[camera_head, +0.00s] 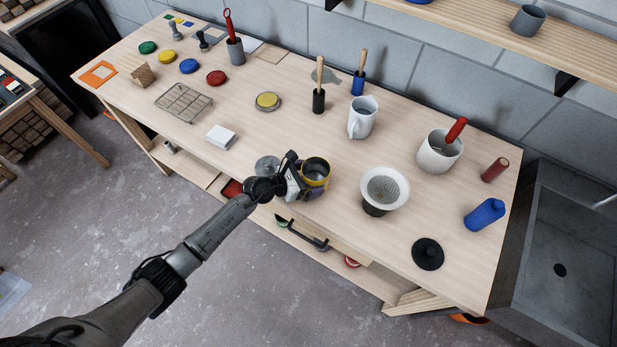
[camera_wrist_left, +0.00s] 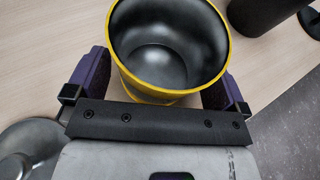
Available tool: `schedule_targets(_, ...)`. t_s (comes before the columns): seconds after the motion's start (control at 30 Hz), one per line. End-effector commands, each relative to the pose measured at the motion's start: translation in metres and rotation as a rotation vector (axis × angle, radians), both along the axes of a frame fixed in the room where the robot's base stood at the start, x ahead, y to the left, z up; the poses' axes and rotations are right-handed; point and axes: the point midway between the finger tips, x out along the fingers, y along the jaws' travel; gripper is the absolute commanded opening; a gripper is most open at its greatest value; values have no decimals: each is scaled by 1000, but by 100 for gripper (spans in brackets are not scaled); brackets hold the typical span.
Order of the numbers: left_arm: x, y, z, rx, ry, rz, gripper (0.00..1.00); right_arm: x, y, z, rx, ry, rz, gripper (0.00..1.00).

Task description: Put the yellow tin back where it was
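The yellow tin (camera_head: 316,172) is an open, empty-looking pot with a dark metallic inside and a yellow rim. It is upright near the front edge of the wooden table, left of the white dripper. In the left wrist view the tin (camera_wrist_left: 168,50) sits between the purple fingers of my left gripper (camera_wrist_left: 160,92). The fingers lie close against its two sides, below the rim, with no clear gap. My left gripper also shows in the head view (camera_head: 303,177). Whether the tin's base touches the table is hidden. My right gripper is out of view.
A metal lid (camera_head: 267,166) lies just left of the gripper. A white dripper (camera_head: 385,188), white jug (camera_head: 362,117), black lid (camera_head: 428,253) and blue bottle (camera_head: 484,214) stand to the right. A yellow-topped round dish (camera_head: 267,101) lies behind. The table between is fairly clear.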

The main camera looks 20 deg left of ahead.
Motion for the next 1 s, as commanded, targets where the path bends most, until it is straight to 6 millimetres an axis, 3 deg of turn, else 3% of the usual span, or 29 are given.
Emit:
schedule_targets(0.27, -7, 7, 6, 3, 0, 1, 100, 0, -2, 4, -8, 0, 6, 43)
schedule_targets(0.7, -63, 52, 36, 3, 0, -1, 100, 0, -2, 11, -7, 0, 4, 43)
schedule_targets(1.0, -83, 69, 47, 2, 0, 1, 100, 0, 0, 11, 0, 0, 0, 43)
